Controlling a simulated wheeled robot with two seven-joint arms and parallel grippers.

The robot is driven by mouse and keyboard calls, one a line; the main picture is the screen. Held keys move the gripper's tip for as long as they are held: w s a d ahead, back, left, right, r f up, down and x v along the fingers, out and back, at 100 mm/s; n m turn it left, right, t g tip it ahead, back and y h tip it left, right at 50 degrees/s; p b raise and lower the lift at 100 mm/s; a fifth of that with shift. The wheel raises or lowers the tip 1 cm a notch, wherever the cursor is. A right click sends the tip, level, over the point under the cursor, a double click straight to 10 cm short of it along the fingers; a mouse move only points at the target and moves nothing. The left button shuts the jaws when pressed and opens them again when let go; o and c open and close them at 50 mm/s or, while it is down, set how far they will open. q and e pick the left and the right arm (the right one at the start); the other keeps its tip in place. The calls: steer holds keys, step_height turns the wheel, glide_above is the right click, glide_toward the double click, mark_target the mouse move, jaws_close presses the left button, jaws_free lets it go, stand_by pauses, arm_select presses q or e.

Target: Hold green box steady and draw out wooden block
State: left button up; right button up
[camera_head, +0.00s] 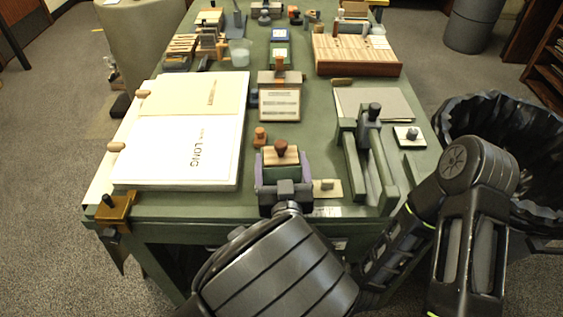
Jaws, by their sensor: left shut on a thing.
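A light wooden block (281,157) with a dark red-brown knob on top shows at the top of the box. I cannot tell how deep the block sits in it. My left gripper (285,187) is at the near side of the box and shut on it. My right gripper is not in view.
The green table (205,205) carries a board with a "LONG" sheet (180,150) at left, a grey-green clamp frame (365,165) at right and a small orange-brown knob (260,135) behind the box. A slatted wooden case (355,58) stands farther back. A black bin (515,130) stands right of the table.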

arm_select(q)
steer(key=shift+f+b, duration=0.65)
steer(key=shift+f, duration=0.05)
steer(key=o, duration=1)
steer(key=shift+c, duration=0.2)
steer(key=c, duration=1)
steer(key=shift+o, duration=0.2)
